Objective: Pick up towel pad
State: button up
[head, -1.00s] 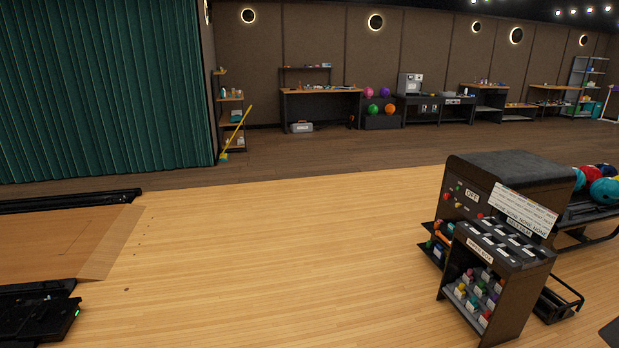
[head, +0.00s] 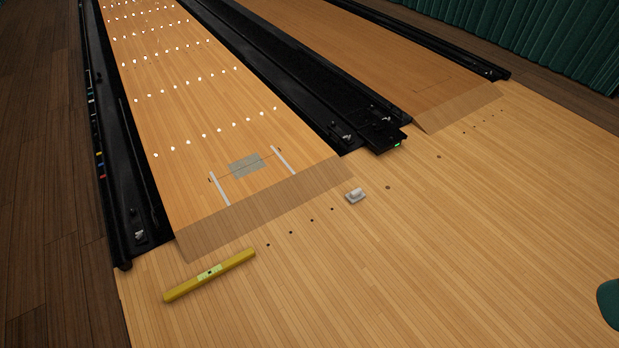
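My gripper is not in view. No thing here is plainly a towel pad. A small pale grey object with a raised top (head: 355,196) sits on the light wood floor just in front of the lane; it may be the pad, but I cannot tell. A flat grey-green rectangle (head: 246,165) lies on the near end of the lane between two white strips. Nothing is seen touching either one.
A yellow spirit level (head: 210,275) lies on the floor at the lane's near left. Black gutters (head: 285,80) flank the lane. A low black unit with a green light (head: 381,134) stands at the gutter end. A dark teal rounded thing (head: 609,303) is cut off at right. The lower middle floor is clear.

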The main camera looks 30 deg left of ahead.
aim_at(354, 196)
jog(key=u, duration=0.55)
jog(key=i, duration=1.7)
jog(key=u, duration=0.45)
jog(key=i, duration=0.8)
